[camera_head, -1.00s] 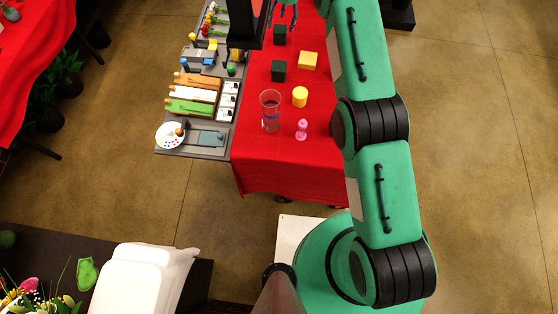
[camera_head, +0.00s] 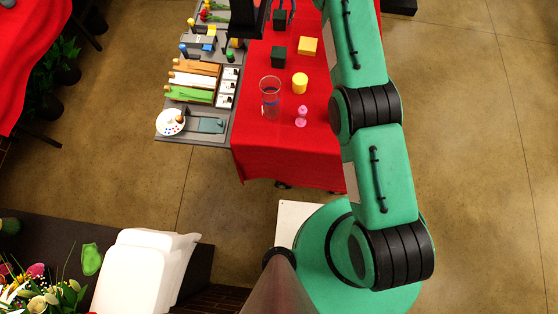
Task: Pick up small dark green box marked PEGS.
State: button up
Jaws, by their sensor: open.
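Two small dark green boxes stand on the red-covered table (camera_head: 315,150). The nearer one (camera_head: 278,57) is left of the yellow block, and the farther one (camera_head: 280,19) is near the top edge of the picture. I cannot read a PEGS mark on either. My gripper (camera_head: 283,9) is only partly in view at the top edge, close to the farther box, and is open. I cannot tell its height above that box or whether it touches it.
A yellow block (camera_head: 307,46), a yellow cylinder (camera_head: 300,83), a clear cup (camera_head: 270,97) and a pink piece (camera_head: 302,116) stand on the table. A grey rack (camera_head: 193,134) with tools and a white palette (camera_head: 170,122) lies along the left side.

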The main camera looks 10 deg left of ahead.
jog(key=c, duration=1.7)
jog(key=shift+d+r, duration=0.1)
jog(key=shift+r, duration=0.15)
jog(key=shift+c, duration=0.2)
jog(key=shift+r+b, duration=0.3)
jog(key=shift+r, duration=1.4)
jog(key=s+d+r+b, duration=0.1)
jog(key=s+d, duration=0.3)
jog(key=s, duration=1.1)
jog(key=shift+d+b, duration=0.35)
jog(key=shift+b, duration=0.45)
jog(key=shift+s, duration=0.1)
